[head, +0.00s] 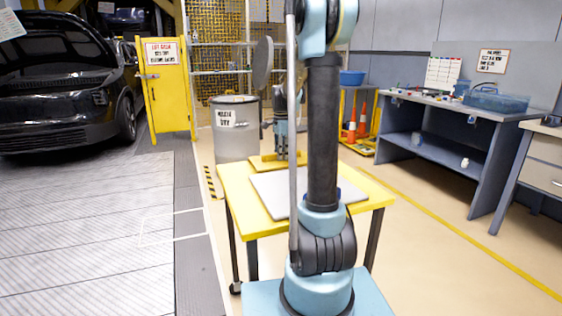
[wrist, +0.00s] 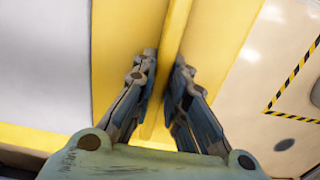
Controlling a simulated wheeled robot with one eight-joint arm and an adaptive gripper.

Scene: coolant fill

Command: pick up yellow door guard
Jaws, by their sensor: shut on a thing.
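The yellow door guard (wrist: 172,40) shows in the wrist view as a yellow piece with an upright ridge between my fingers. My gripper (wrist: 165,68) is shut on this ridge, one finger on each side. In the head view, the yellow guard (head: 262,163) is at the far side of the work table, below my gripper (head: 291,155). My upper arm hides part of this area. I cannot tell whether the guard still touches the table.
The yellow-topped table (head: 235,190) carries a grey pad (head: 268,190). A grey bin (head: 236,140) stands behind it and a yellow cabinet (head: 168,95) farther left. A workbench (head: 450,115) lines the right. Orange cones (head: 362,120) stand at the back. Open floor lies right of the table.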

